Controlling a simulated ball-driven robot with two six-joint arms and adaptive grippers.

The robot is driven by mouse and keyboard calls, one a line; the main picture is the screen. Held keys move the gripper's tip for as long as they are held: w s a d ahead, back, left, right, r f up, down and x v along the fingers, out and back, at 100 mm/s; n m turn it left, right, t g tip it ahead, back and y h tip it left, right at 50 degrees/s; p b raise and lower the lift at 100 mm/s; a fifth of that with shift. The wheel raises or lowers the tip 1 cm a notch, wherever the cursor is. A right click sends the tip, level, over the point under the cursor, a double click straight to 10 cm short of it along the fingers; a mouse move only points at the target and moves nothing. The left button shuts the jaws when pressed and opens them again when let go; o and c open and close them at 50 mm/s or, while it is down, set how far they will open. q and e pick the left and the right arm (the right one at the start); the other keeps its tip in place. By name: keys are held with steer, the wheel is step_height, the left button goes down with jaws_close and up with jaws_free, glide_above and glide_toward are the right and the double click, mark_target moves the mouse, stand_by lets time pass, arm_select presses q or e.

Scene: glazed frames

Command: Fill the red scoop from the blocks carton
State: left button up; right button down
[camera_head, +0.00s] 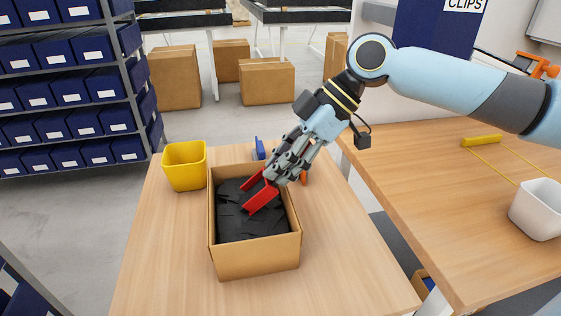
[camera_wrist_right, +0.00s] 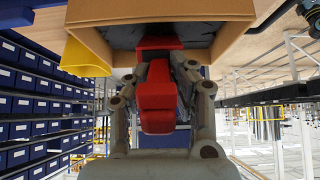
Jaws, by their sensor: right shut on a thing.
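The blocks carton (camera_head: 257,259) is an open cardboard box on the wooden table, holding many dark flat blocks (camera_head: 237,222). My right gripper (camera_head: 278,178) is shut on the red scoop (camera_head: 262,198) above the carton's right back part. The scoop's red pan is tilted and sits at or just over the blocks; I cannot tell if it touches them. In the right wrist view the red handle (camera_wrist_right: 158,98) lies between the fingers, with the carton (camera_wrist_right: 150,12) beyond. The scoop's inside is mostly hidden. My left gripper is not in view.
A yellow bin (camera_head: 185,167) stands left behind the carton. A blue item (camera_head: 259,149) is behind the carton, partly hidden. A second table at right holds a white container (camera_head: 538,210) and a yellow block (camera_head: 481,140). The table in front of the carton is clear.

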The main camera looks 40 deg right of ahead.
steer(key=shift+f+b, duration=0.3)
steer(key=shift+f, duration=0.15)
steer(key=shift+w+a, duration=0.2)
steer(key=shift+a, duration=0.1)
steer(key=shift+w+a+f+b, duration=0.15)
steer(key=shift+a+b, duration=0.15)
steer(key=shift+b, duration=0.2)
steer(key=shift+a, duration=0.15)
steer(key=shift+w+a, duration=0.2)
steer(key=shift+w, duration=0.05)
steer(key=shift+w+a, duration=0.15)
steer(key=shift+a, duration=0.15)
stand_by(0.3)
steer(key=shift+w+a+b, duration=0.4)
steer(key=shift+a+b, duration=0.05)
steer(key=shift+a, duration=0.1)
stand_by(0.5)
